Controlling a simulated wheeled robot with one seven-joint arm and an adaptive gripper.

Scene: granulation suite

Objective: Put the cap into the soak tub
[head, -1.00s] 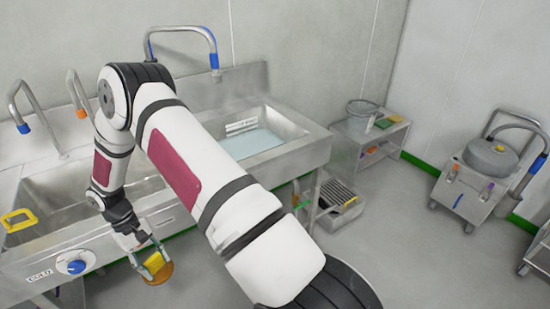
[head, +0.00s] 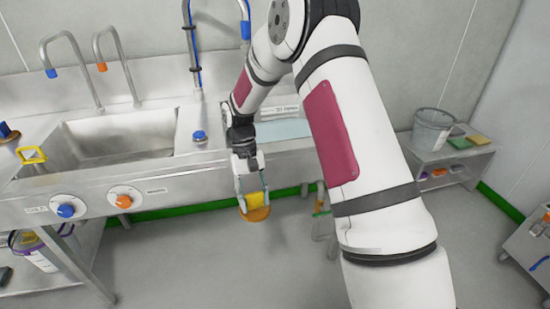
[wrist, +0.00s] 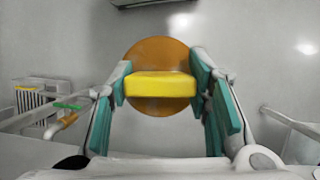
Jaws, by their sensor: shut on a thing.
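The cap (head: 258,214) is an orange disc with a yellow block-like grip. My gripper (head: 252,195) is shut on the yellow grip and holds the cap in the air, in front of the sink unit's front edge. In the wrist view my gripper's teal pads (wrist: 161,92) press both sides of the yellow part, and the orange disc of the cap (wrist: 160,50) shows beyond it. A basin with pale blue liquid (head: 285,129), which may be the soak tub, lies behind my gripper; my arm hides much of it.
An empty sink basin (head: 115,133) is at left, with a yellow frame-like item (head: 32,155) on its left rim. Curved taps (head: 115,55) stand behind. A shelf unit (head: 440,155) with a grey bucket (head: 432,130) stands right. Floor in front is clear.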

